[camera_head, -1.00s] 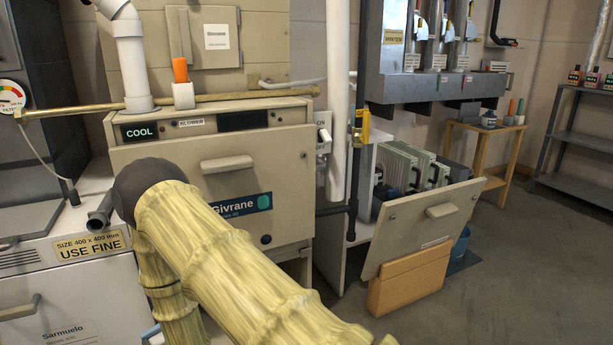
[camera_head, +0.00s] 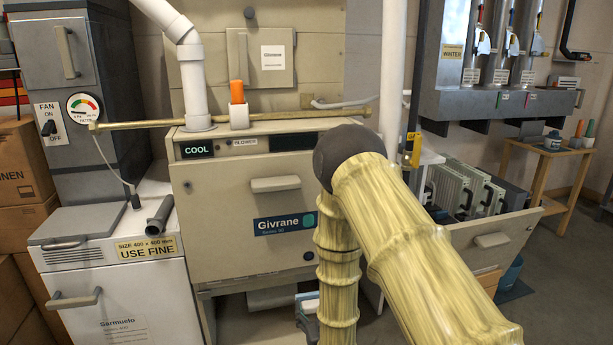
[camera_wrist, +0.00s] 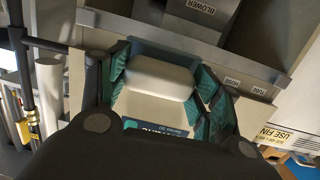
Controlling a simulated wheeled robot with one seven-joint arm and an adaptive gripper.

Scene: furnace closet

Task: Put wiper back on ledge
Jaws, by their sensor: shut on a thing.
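In the wrist view my gripper (camera_wrist: 160,92) has its green-padded fingers on both sides of a pale rounded block (camera_wrist: 158,78), with a blue strip along its far edge. It looks like the wiper, held between the fingers. Behind it is the beige furnace front with the Givrane label (camera_head: 285,224). A grey ledge with small labels (camera_wrist: 190,55) shows beyond the block. In the head view my arm hides most of the gripper; only a bit of grey-blue shows low beside the arm.
The furnace (camera_head: 250,200) stands ahead, with an open space beneath it. A white cabinet (camera_head: 120,290) is at left. A tilted beige panel (camera_head: 495,240) stands beside filters at right. A brass pipe (camera_head: 280,116) crosses the furnace top. Floor is free at right.

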